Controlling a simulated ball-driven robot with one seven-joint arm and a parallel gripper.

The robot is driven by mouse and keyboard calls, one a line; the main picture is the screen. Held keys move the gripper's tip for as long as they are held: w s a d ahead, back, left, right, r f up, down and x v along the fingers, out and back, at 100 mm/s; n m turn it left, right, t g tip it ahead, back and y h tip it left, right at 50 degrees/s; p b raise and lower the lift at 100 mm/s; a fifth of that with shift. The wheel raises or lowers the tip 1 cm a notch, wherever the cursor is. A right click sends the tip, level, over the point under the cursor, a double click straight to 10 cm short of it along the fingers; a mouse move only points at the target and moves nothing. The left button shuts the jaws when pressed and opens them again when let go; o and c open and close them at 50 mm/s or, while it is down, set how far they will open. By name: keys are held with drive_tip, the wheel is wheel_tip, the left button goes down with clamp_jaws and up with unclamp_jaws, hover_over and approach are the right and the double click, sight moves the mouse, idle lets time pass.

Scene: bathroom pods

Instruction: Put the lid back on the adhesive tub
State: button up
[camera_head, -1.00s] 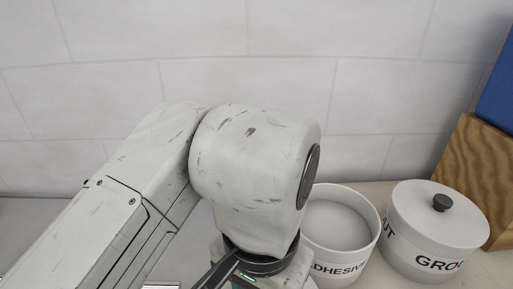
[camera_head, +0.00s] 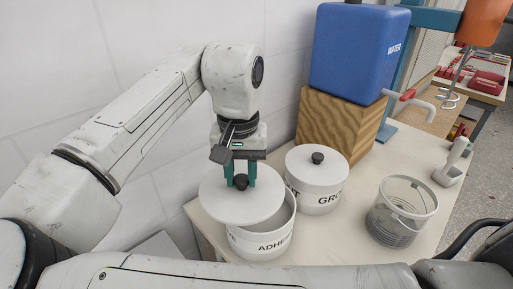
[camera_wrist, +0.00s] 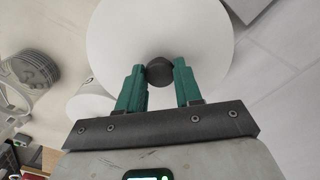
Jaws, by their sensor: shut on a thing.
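The adhesive tub (camera_head: 262,243) is a white round tub with black lettering at the table's left front. Its white disc lid (camera_head: 222,204) hangs over the opening, shifted to the left, so part of the tub's inside shows at the right. My gripper (camera_head: 240,184) points down with green fingers shut on the lid's dark knob (camera_head: 241,181). In the wrist view the fingers stand either side of the knob (camera_wrist: 160,72), with the lid (camera_wrist: 150,30) beyond it. The lid hides most of the tub's rim, and I cannot tell whether they touch.
The closed white grout tub (camera_head: 318,190) stands close to the right. A clear bucket (camera_head: 402,212) is farther right. A wooden block (camera_head: 338,127) carrying a blue water container (camera_head: 357,52) stands behind. Some bare table (camera_head: 345,235) lies between the adhesive tub and the bucket.

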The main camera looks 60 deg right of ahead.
sight(260, 179)
drive_tip(key=shift+m, duration=0.4)
drive_tip(key=d, duration=0.1)
drive_tip(key=s+d, duration=0.1)
drive_tip(key=s+d+r, duration=0.1)
drive_tip(key=shift+d, duration=0.4)
wheel_tip(260, 179, down, 4)
drive_tip(key=b, duration=0.4)
drive_tip(key=shift+f, duration=0.25)
drive_tip(key=shift+f+b, duration=0.45)
drive_tip(key=shift+f, duration=0.55)
drive_tip(key=shift+p, duration=0.8)
drive_tip(key=shift+f+p, duration=0.15)
drive_tip(key=shift+p, duration=0.45)
idle(1.1)
drive_tip(key=o, duration=1.6)
